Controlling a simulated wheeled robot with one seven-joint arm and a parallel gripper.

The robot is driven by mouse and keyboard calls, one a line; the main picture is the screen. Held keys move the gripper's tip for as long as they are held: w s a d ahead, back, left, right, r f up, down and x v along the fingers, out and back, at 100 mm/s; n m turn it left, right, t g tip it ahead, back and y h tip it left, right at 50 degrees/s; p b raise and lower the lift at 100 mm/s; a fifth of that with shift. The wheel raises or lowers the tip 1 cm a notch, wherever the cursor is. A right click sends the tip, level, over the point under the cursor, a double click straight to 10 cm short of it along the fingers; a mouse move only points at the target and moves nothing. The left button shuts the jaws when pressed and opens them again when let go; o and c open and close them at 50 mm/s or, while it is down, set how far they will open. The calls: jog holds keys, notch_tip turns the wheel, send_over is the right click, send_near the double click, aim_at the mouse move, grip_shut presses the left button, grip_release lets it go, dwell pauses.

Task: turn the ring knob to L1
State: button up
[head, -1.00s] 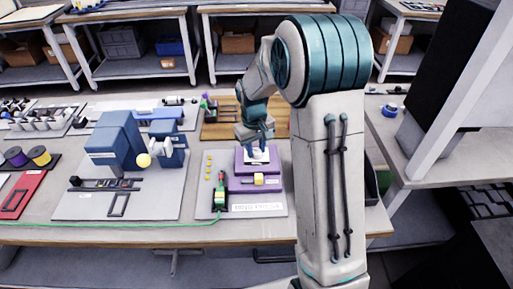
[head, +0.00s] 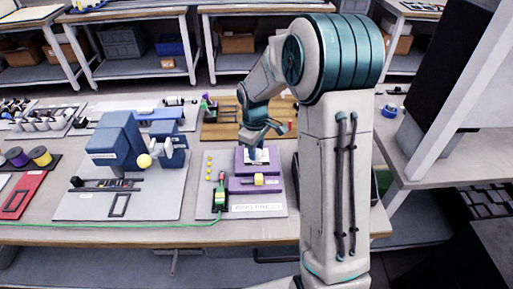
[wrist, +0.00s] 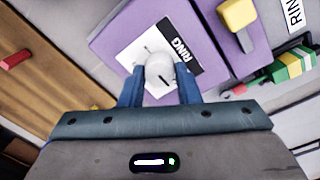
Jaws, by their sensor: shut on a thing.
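The ring knob (wrist: 158,66) is a light grey round knob with a dark pointer mark on its near side. It stands on a white card marked RING on the purple press block (wrist: 115,40), which also shows in the head view (head: 240,184). The blue fingers of my gripper (wrist: 160,84) are on either side of the knob, shut on it. In the head view my gripper (head: 255,150) reaches down to the white card and hides most of the knob. The position marks around the knob are too small or covered to read.
A yellow block (head: 259,179) sits on the front of the purple block. A green and yellow piece (head: 220,197) lies to its left, with several yellow dots behind. A blue machine (head: 118,145) stands further left. A wooden board (head: 215,131) lies behind.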

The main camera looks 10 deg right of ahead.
jog(key=o, duration=1)
jog(key=shift+c, duration=0.2)
notch_tip(320, 180, up, 14)
jog(key=shift+s+a, duration=0.25)
jog(key=shift+f, duration=0.1)
